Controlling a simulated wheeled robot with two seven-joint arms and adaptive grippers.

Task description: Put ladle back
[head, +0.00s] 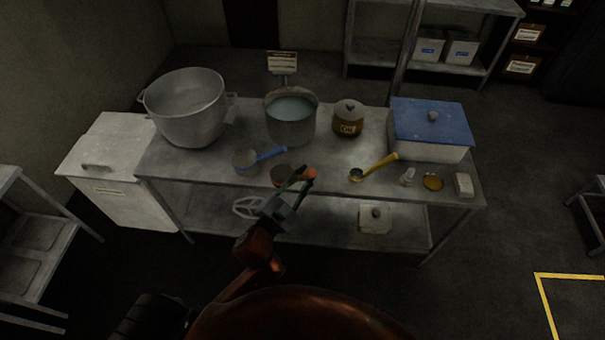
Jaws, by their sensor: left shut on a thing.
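My left gripper (297,184) is at the front edge of the metal table, shut on a small ladle-like utensil. Its round brown bowl (281,174) shows left of the fingers and an orange-red end (309,173) shows beyond them; the fingers hide the middle. I cannot tell whether it is lifted off the table. A ladle with a blue handle (270,154) lies to its left, and a ladle with a yellow handle (380,164) lies to its right. A grey pot (291,130) with pale liquid stands behind. My right gripper is out of view.
A lidded container (375,218) sits on the lower shelf.

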